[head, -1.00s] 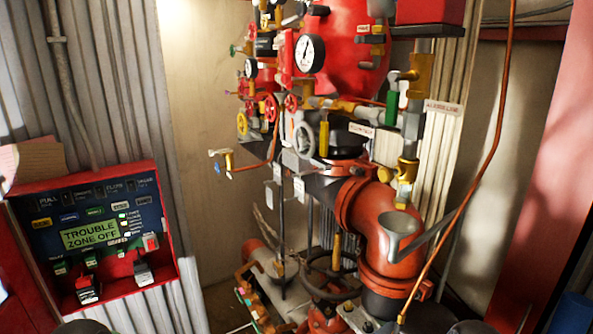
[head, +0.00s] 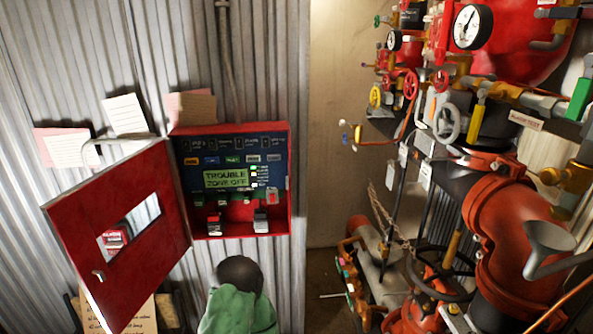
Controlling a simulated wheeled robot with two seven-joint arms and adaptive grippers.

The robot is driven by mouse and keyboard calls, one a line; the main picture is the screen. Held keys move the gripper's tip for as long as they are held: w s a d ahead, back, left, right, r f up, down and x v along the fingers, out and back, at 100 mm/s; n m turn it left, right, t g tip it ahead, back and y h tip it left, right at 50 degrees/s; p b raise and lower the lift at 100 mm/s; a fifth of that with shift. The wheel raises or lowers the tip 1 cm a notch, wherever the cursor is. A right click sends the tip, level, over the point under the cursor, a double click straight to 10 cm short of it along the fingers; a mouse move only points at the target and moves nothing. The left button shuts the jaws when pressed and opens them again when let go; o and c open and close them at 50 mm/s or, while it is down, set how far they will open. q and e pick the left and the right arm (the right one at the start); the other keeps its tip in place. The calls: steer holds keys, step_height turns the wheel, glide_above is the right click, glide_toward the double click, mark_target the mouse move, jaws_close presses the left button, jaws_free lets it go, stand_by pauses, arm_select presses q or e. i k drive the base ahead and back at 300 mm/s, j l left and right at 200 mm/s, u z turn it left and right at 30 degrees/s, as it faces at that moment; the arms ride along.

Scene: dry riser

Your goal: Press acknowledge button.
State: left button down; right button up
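The red alarm panel box (head: 289,185) is on the corrugated wall, left of centre in the head view. Its red door (head: 125,225) stands open to the left. Inside is a dark blue control face (head: 182,172) with a green display (head: 226,178) reading "TROUBLE ZONE OFF". A row of small coloured buttons or labels (head: 232,159) runs above the display. Their lettering is too small to read, so I cannot tell which is acknowledge. Neither of my grippers is in view.
A dark rounded thing (head: 239,271) with green cloth (head: 238,312) is below the panel; I cannot tell what it is. Red pipework (head: 495,225), gauges and valves fill the right. Papers (head: 124,115) are on the wall at left. The space directly before the panel face looks clear.

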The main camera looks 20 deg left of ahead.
mark_target(189, 161)
steer(key=k+l+u, duration=0.15)
steer(key=u, duration=1.4)
